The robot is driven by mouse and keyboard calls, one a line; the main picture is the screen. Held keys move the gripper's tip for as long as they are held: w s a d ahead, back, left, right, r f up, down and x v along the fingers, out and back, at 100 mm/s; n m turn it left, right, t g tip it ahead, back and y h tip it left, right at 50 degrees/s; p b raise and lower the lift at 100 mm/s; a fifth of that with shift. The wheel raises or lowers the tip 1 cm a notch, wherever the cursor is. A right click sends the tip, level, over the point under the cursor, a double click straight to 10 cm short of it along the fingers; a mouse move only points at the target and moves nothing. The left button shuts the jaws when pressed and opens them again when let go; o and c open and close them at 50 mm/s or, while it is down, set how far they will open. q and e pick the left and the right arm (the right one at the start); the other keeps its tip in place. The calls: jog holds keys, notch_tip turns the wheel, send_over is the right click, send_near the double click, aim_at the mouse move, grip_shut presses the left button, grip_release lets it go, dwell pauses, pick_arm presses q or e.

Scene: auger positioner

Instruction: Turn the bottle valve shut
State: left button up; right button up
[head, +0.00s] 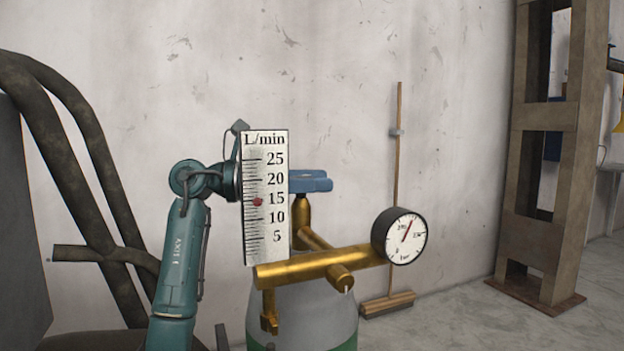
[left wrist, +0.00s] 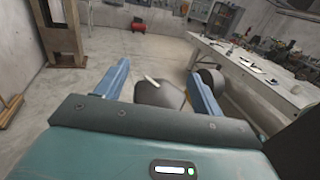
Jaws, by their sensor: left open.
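The grey bottle (head: 315,312) with a green lower band stands at bottom centre in the head view. Its brass valve neck (head: 303,213) rises behind the brass regulator body (head: 318,264). My left gripper (head: 324,181) reaches in from the left behind the flow scale. Its blue fingers lie level at the top of the valve neck and hide any handle there. In the left wrist view the fingers (left wrist: 158,74) are apart. A grey rounded shape (left wrist: 160,94) shows between and beyond them; I cannot tell whether they touch anything. My right gripper is not in view.
The white L/min scale (head: 265,240) covers part of my left wrist; its red marker is near 15. A round gauge (head: 405,236) is at the regulator's right. Dark pipes (head: 75,170) stand left, a rusty post (head: 540,160) right. A workbench (left wrist: 240,70) shows in the wrist view.

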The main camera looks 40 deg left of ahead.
pick_arm(q)
jog(key=c, duration=1)
jog(key=shift+g, duration=0.3)
